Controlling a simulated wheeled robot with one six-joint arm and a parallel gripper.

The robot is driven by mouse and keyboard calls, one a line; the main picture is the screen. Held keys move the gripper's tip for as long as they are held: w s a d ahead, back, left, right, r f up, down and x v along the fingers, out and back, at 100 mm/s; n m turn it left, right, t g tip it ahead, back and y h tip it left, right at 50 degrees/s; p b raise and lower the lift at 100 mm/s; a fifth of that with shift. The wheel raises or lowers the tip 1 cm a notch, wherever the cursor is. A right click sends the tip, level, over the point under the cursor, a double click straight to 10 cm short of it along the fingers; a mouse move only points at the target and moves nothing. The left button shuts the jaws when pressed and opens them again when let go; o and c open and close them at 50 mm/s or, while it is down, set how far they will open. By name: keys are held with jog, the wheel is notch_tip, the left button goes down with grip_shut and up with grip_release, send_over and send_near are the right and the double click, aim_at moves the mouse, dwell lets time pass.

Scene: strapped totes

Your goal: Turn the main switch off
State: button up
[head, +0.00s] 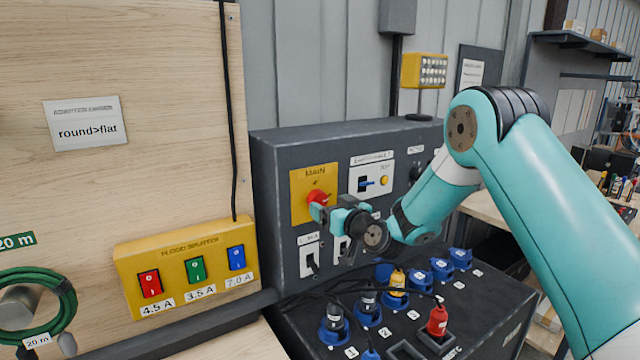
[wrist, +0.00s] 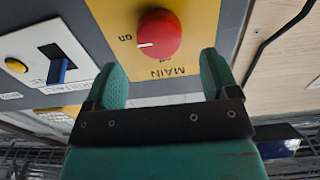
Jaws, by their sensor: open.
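The main switch is a red round knob (head: 317,197) on a yellow plate (head: 301,184) marked MAIN, on the front of a dark grey cabinet. In the wrist view the knob (wrist: 158,35) appears upside down, with a white mark on its rim pointing left, near the word "on". My gripper (head: 330,210) is in front of the plate, close to the knob. In the wrist view its two teal fingers (wrist: 160,80) are open, spread on either side below the knob. I see no contact with the knob.
Right of the plate is a white panel (head: 372,177) with a blue lever and a yellow button. Below are breaker switches (head: 310,258) and a sloped deck with several blue sockets and plugs, with cables. A yellow splitter box (head: 188,270) stands at left.

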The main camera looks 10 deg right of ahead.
aim_at(320, 200)
jog(key=shift+p+x, duration=1.15)
jog(key=shift+x, duration=1.4)
jog(key=c, duration=0.9)
